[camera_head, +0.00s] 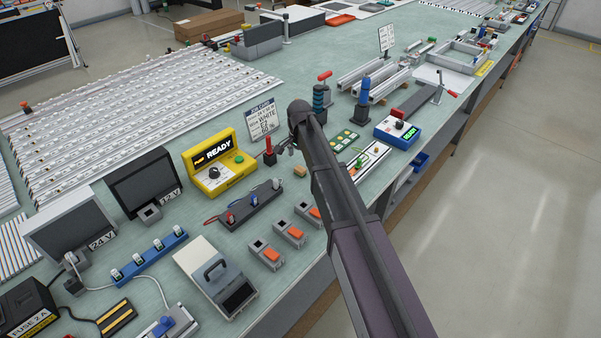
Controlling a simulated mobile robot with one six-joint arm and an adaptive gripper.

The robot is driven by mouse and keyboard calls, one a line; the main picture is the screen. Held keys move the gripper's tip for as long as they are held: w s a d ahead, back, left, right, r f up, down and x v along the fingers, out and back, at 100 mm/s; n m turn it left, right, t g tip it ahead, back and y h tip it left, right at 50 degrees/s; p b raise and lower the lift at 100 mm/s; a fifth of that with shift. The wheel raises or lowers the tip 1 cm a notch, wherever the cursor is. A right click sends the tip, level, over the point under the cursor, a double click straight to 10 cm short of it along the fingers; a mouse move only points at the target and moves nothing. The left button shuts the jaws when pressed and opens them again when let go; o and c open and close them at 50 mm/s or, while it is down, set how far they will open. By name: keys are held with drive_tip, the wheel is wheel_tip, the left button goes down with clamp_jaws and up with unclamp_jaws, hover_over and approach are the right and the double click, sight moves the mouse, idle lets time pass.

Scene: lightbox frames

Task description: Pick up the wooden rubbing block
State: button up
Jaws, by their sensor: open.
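My arm reaches from the bottom right over the green bench top. My gripper (283,148) is small and partly hidden at the arm's far end, beside a red-handled tool and near the job card. It is open, and I see nothing held in it.
The bench (180,85) is crowded. A yellow READY box (214,166) and dark monitor (143,180) stand left of my gripper. Orange-topped switches (290,233) line the front edge. Bare bench shows behind.

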sight(300, 169)
drive_tip(key=shift+f, duration=0.1)
drive_tip(key=shift+d+f+b, duration=0.1)
drive_tip(key=shift+f+b, duration=2.45)
drive_tip(key=shift+b, duration=0.1)
drive_tip(key=shift+c, duration=0.2)
drive_tip(key=c, duration=1)
